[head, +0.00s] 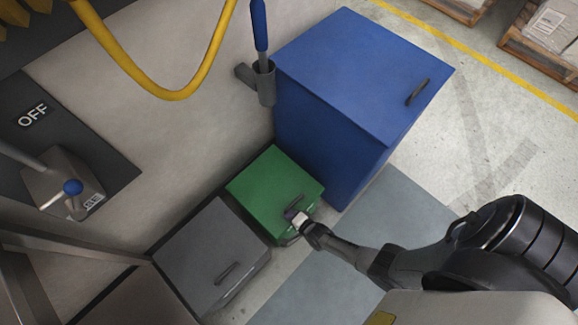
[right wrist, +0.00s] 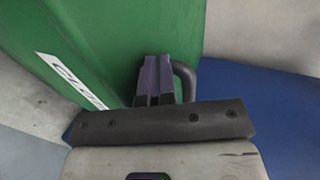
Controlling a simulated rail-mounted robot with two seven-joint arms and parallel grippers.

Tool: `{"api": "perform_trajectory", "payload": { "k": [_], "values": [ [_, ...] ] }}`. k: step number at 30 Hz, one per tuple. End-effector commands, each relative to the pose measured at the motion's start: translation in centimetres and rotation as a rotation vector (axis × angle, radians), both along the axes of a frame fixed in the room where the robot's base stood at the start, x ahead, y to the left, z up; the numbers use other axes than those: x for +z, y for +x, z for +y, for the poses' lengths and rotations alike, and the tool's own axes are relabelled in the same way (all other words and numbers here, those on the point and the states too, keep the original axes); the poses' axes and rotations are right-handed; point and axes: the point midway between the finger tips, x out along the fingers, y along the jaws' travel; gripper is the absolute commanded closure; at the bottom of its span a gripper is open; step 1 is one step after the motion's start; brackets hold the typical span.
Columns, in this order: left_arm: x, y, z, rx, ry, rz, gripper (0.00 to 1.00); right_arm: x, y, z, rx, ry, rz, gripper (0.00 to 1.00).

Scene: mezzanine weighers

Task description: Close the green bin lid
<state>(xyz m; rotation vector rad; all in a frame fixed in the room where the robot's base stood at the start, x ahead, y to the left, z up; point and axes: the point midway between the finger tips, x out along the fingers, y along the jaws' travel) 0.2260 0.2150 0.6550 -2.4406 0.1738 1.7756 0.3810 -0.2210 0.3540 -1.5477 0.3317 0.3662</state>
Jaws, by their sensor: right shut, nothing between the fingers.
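The green bin (head: 264,186) stands low between the grey bin and the tall blue bin in the head view. Its lid appears to lie flat over the top, with a dark handle near the front edge. My right gripper (head: 293,215) is shut and empty at that front edge, by the handle. In the right wrist view the shut fingers (right wrist: 155,80) are against or just over the green surface (right wrist: 140,28), beside the dark handle (right wrist: 187,78). A white label with partly hidden lettering (right wrist: 72,80) shows there. My left gripper is out of view.
The tall blue bin (head: 355,70) rises behind and right of the green bin. The grey bin (head: 205,252) adjoins it on the left. A blue-handled tool (head: 260,25) sits in a wall holder. A yellow hose (head: 170,94) hangs above. Open floor lies to the right.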

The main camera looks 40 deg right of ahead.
Motion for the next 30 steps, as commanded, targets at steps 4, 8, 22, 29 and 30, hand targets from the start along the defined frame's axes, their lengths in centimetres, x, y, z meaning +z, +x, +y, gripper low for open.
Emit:
{"api": "perform_trajectory", "payload": {
  "k": [4,8,22,29,30],
  "values": [
    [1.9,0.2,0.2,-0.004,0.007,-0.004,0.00,0.9,-2.6,-0.1,0.003,-0.002,0.021,1.00],
    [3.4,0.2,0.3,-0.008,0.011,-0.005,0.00,2.2,-4.4,0.0,0.006,-0.002,0.012,1.00],
    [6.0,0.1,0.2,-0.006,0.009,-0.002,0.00,4.6,-8.4,0.1,0.011,0.000,-0.004,1.00],
    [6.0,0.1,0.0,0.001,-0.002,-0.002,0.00,4.6,-8.5,0.1,0.011,0.000,-0.005,1.00],
    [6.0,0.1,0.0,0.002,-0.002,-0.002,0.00,4.6,-8.5,0.1,0.012,-0.002,-0.005,1.00]
  ]
}}
